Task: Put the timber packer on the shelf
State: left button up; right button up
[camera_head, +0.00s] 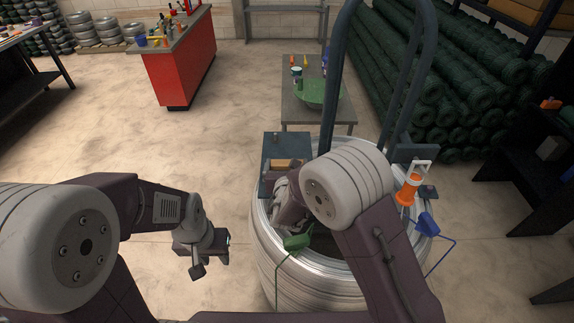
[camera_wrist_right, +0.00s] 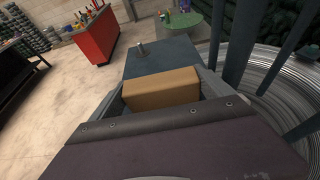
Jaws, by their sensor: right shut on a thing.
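The timber packer (camera_wrist_right: 162,88) is a tan wooden block. In the right wrist view it sits between the fingers of my right gripper (camera_wrist_right: 160,100), which is shut on it. In the head view the packer (camera_head: 287,164) shows at the near part of a dark blue-grey flat plate (camera_head: 285,143), over the left rim of the wire coil. The plate (camera_wrist_right: 160,60) lies just beyond the packer in the wrist view. I cannot tell whether packer and plate touch, or whether this plate is the shelf. My left gripper (camera_head: 198,266) hangs over bare floor; its jaws are unclear.
The big wire coil (camera_head: 272,275) stands below my right arm, with dark upright tubes (camera_head: 335,75) rising from it. An orange-and-white tool (camera_head: 409,188) and green (camera_head: 298,242) and blue (camera_head: 428,224) clamps are around it. A dark shelf unit (camera_head: 545,185) stands right. Floor at left is clear.

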jog(key=shift+f+b, duration=0.2)
jog(key=shift+b, duration=0.1)
jog(key=o, duration=1.1)
jog(key=shift+r, duration=0.1)
jog(key=shift+o, duration=0.2)
jog(key=shift+r+p, duration=0.15)
jog(key=shift+p, duration=0.15)
jog(key=b+v, duration=0.1)
jog(key=v, duration=1.1)
